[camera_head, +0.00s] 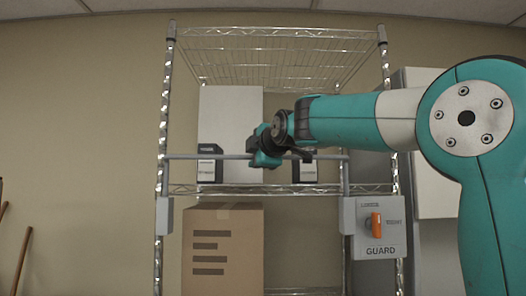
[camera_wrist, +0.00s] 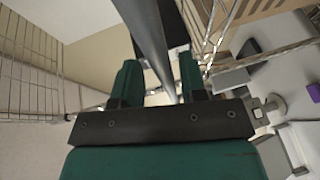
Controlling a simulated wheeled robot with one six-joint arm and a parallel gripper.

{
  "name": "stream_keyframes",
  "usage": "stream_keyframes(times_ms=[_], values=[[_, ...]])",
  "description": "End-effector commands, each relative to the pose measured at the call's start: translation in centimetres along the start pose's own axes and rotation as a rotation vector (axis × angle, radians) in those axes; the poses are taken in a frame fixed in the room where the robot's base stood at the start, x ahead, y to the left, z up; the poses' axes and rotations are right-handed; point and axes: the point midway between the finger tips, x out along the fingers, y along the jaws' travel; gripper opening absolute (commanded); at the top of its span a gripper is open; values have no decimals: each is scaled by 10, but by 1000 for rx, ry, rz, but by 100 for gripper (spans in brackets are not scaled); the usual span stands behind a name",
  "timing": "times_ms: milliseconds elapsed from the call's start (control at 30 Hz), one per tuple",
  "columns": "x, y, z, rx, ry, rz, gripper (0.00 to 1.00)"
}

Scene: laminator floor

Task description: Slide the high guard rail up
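The guard rail (camera_head: 222,157) is a thin grey bar running level across the front of a wire shelf rack, at about the height of the middle shelf. My gripper (camera_head: 264,156) is at the rail, a little right of the rail's middle in the head view. In the wrist view the rail (camera_wrist: 148,35) runs lengthwise between the two green fingers of my gripper (camera_wrist: 158,80). The fingers stand apart with a gap left of the rail, so they look open. The rail lies closer to the right finger; contact is not clear.
A grey guard box (camera_head: 396,243) with an upright orange handle (camera_head: 376,225) hangs at the rack's right post. A cardboard box (camera_head: 222,265) stands below the rail. Dark-and-white boxes (camera_head: 209,164) stand on the middle shelf (camera_head: 240,189). The wire top shelf (camera_head: 280,32) is above.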

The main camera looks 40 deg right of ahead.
Motion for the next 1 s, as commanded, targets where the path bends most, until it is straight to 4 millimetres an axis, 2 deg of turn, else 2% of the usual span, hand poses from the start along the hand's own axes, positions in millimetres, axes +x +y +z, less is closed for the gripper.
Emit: stream_keyframes(times_ms=[167, 533, 800, 1000], values=[[-23, -4, 0, 0, 1, 4, 39], [-118, -5, 0, 0, 2, 8, 39], [-152, -6, 0, 0, 2, 7, 39], [-168, -2, 0, 0, 2, 4, 39]])
